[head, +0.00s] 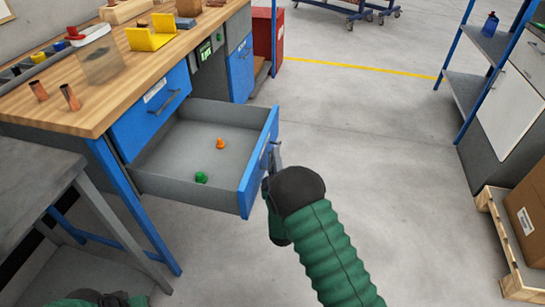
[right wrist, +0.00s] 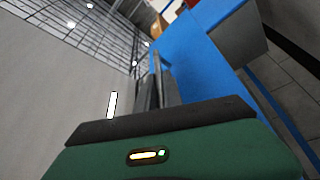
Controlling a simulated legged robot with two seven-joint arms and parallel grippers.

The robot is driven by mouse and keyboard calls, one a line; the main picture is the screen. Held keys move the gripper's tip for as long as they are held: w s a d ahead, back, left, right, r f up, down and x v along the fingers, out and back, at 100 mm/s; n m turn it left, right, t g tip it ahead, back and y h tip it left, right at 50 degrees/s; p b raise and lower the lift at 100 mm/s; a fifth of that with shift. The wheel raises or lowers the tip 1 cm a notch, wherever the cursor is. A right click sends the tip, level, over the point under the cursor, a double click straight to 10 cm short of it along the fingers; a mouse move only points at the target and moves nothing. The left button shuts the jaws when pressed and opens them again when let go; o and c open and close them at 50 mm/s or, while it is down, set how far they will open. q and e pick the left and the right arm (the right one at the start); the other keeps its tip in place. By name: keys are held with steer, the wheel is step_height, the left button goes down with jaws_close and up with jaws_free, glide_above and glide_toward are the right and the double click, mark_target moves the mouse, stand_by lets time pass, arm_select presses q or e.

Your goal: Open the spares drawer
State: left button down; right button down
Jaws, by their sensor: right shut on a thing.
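The spares drawer (head: 245,190) stands pulled well out from under the workbench in the head view. It has a blue front and a grey inside, which holds an orange piece (head: 221,143) and a green piece (head: 201,177). My right gripper (head: 275,157) is at the outer face of the drawer front, shut on the drawer handle. The handle is mostly hidden by the gripper. In the right wrist view the gripper's fingers (right wrist: 155,85) reach to the blue drawer front (right wrist: 195,75). Only a bit of my left arm shows at the bottom left; its gripper is not seen.
Another closed blue drawer (head: 150,105) is above the open one. A grey table (head: 40,180) stands at the left. The floor to the right is clear up to a pallet with a box (head: 530,215).

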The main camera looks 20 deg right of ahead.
steer(key=c, duration=1.9)
jaws_free()
steer(key=shift+d+f, duration=0.1)
steer(key=shift+f, duration=0.1)
steer(key=shift+o, duration=0.7)
steer(key=shift+w+f, duration=0.1)
steer(key=shift+w, duration=0.05)
steer(key=shift+s, duration=0.4)
steer(key=p+v, duration=0.2)
steer(key=v, duration=1.4)
steer(key=shift+p, duration=0.35)
